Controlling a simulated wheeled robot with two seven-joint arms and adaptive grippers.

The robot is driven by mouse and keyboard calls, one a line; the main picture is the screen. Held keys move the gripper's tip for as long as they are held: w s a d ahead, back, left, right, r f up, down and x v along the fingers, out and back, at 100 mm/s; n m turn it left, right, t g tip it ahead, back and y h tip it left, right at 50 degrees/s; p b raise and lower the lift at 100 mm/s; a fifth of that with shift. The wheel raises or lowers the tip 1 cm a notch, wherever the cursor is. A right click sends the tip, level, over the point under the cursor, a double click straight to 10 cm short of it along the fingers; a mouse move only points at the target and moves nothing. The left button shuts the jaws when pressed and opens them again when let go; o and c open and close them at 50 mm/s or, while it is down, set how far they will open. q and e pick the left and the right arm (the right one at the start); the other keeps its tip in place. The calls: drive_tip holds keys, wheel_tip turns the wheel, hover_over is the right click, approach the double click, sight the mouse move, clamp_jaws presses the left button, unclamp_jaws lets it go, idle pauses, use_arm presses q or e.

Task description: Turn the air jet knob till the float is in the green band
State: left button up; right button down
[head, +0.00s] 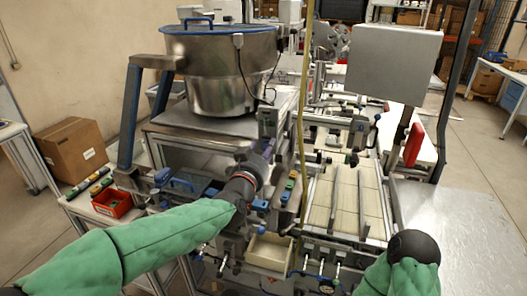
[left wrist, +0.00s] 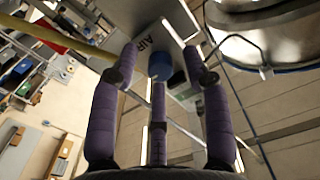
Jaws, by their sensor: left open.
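In the left wrist view, a blue knob (left wrist: 160,66) sits below a grey plate marked AIR (left wrist: 147,42). My left gripper's (left wrist: 160,58) purple fingers are open and spread around the knob; I cannot tell whether they touch it. In the head view, my left gripper (head: 264,155) is at the front of the machine, just below a small grey box (head: 268,121), and the knob is hidden there. I cannot make out the float or the green band in either view.
A steel bowl feeder (head: 220,75) with a blue rim stands above the gripper. A yellow hose (head: 302,100) hangs just right of it. A cream bin (head: 268,252) and a slatted track (head: 345,205) lie below and right. A red bin (head: 112,204) is at left.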

use_arm(q)
clamp_jaws()
drive_tip(key=shift+f+n+b, duration=0.1)
drive_tip(key=shift+n+b, duration=0.2)
drive_tip(key=shift+n, duration=0.2)
idle(0.4)
drive_tip(key=shift+d+f+n+b, duration=0.1)
drive_tip(key=shift+n+b, duration=3.4)
drive_tip(key=shift+n, duration=3.9)
unclamp_jaws()
